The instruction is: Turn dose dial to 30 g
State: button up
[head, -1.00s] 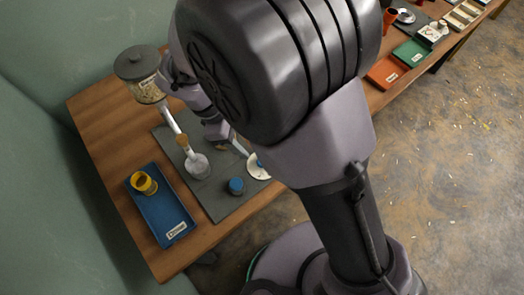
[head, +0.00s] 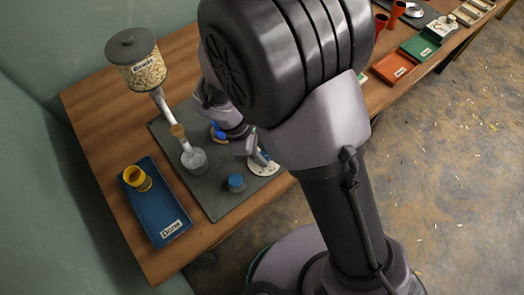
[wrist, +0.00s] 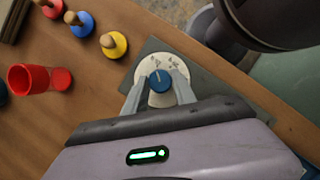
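The dose dial is a pale round plate with marks (wrist: 154,66) and a blue knob (wrist: 160,80), near the middle of the wrist view. Its pale plate also shows in the head view (head: 265,168), partly behind my arm. My gripper (wrist: 160,79) is at the dial, with one finger on each side of the blue knob. The fingers look parted, with the knob between them; firm contact is not visible. The marks are too small to read. In the head view my gripper (head: 255,153) is partly hidden by my arm.
A bead hopper (head: 140,62) with a spout stands over a clear cup (head: 195,160) on the dark mat (head: 215,203). A blue round piece (head: 236,183) is close to the dial. A blue tray (head: 155,215) holds a yellow cup (head: 137,178). Wooden-knobbed discs (wrist: 113,44) and a red cup (wrist: 28,79) stand nearby.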

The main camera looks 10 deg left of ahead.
grip_shut()
jog(key=shift+r+m+p, duration=0.1)
jog(key=shift+m+p, duration=0.2)
jog(key=shift+m, duration=0.1)
jog(key=m+g+p, duration=0.1)
jog(key=m+p, duration=0.1)
jog(key=m, duration=0.1)
jog(key=shift+w, duration=0.15)
jog(key=m+g+p, duration=0.1)
jog(key=m, duration=0.2)
jog(key=m+g+y+p, duration=0.1)
jog(key=m, duration=0.2)
jog(key=shift+w+g+y, duration=0.15)
jog(key=shift+g+y, duration=0.15)
jog(key=m+g+y, duration=0.1)
jog(key=m, duration=0.3)
jog(key=shift+d+m+p, duration=0.15)
jog(key=shift+m+p, duration=0.15)
jog(key=shift+m, duration=0.1)
jog(key=m+y, duration=0.2)
jog(key=m, duration=0.3)
jog(key=shift+d, duration=0.15)
jog(key=shift+m, duration=0.3)
